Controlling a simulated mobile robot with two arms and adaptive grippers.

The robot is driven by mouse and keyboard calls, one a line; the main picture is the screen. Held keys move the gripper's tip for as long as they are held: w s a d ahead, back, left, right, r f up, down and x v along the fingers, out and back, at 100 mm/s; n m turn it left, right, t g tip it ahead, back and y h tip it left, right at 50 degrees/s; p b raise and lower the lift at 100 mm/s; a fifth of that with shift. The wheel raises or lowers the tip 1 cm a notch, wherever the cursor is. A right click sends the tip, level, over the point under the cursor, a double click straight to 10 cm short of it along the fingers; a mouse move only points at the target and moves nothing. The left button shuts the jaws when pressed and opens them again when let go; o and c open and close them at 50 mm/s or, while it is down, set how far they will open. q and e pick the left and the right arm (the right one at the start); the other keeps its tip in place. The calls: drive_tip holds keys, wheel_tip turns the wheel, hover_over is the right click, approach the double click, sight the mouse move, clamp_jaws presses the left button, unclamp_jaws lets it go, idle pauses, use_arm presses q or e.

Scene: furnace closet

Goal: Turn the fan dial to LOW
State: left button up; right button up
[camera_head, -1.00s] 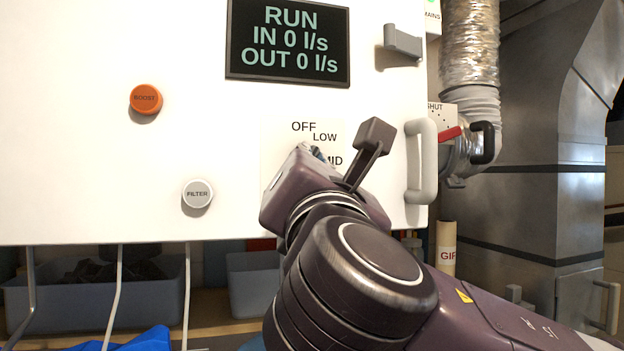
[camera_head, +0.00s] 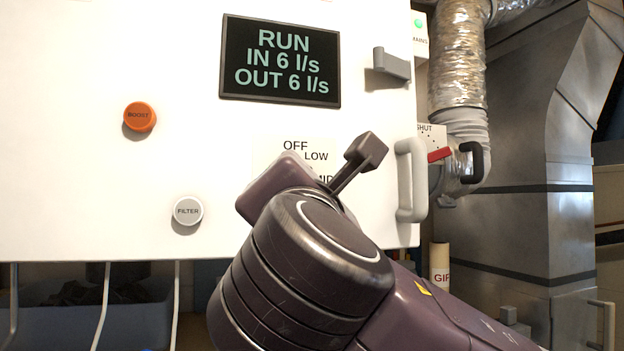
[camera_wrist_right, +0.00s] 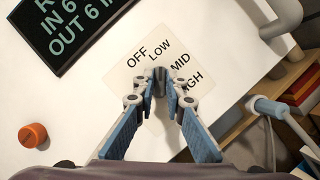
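The fan dial (camera_wrist_right: 159,76) is a small grey knob on a pale label plate (camera_wrist_right: 119,66) marked OFF, LOW, MID and HIGH. In the right wrist view, my right gripper (camera_wrist_right: 159,88) has its two fingertips closed on the knob from both sides. The knob's ridge seems to point toward LOW, but the fingers cover much of it. In the head view, the plate (camera_head: 270,150) shows OFF and LOW, and my right wrist hides the dial and fingers. The black display (camera_head: 280,61) reads RUN, IN 6 l/s, OUT 6 l/s. My left gripper is not in view.
The white panel also carries an orange BOOST button (camera_head: 140,116), a grey FILTER button (camera_head: 187,211), a grey latch (camera_head: 391,64) and a pale handle (camera_head: 411,180) right of my wrist. A red-marked duct lever (camera_head: 440,154) and metal ducting stand farther right.

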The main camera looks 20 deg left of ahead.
drive_tip(key=o, duration=0.4)
drive_tip(key=v, duration=1.2)
